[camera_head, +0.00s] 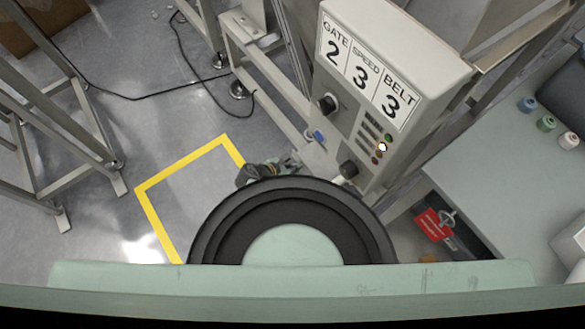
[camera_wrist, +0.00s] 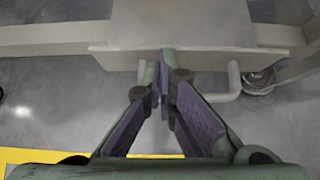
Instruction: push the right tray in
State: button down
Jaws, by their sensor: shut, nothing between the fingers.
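My gripper (camera_wrist: 164,80) is shut and empty in the wrist view, its fingertips together in front of a pale grey panel (camera_wrist: 215,58). A U-shaped handle (camera_wrist: 236,80) sticks out from the panel's near edge, and the fingers overlap its left part. This looks like a tray front, but I cannot tell whether it is the right tray. I cannot tell whether the fingertips touch it. In the head view my gripper (camera_head: 288,161) shows small beyond my arm, close to the control box (camera_head: 345,130). No tray is clear there.
The control box bears GATE 2, SPEED 3 and BELT 3 labels and knobs. A bench (camera_head: 480,170) with several spools stands at the right; a red tag (camera_head: 433,223) shows at its edge. A black cable (camera_head: 150,96) lies on the floor beside a yellow outline (camera_head: 150,210).

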jog(key=w+d, duration=0.1)
jog(key=d, duration=0.1)
jog(key=w+d+p, duration=0.1)
jog(key=w+d, duration=0.1)
dwell(0.5)
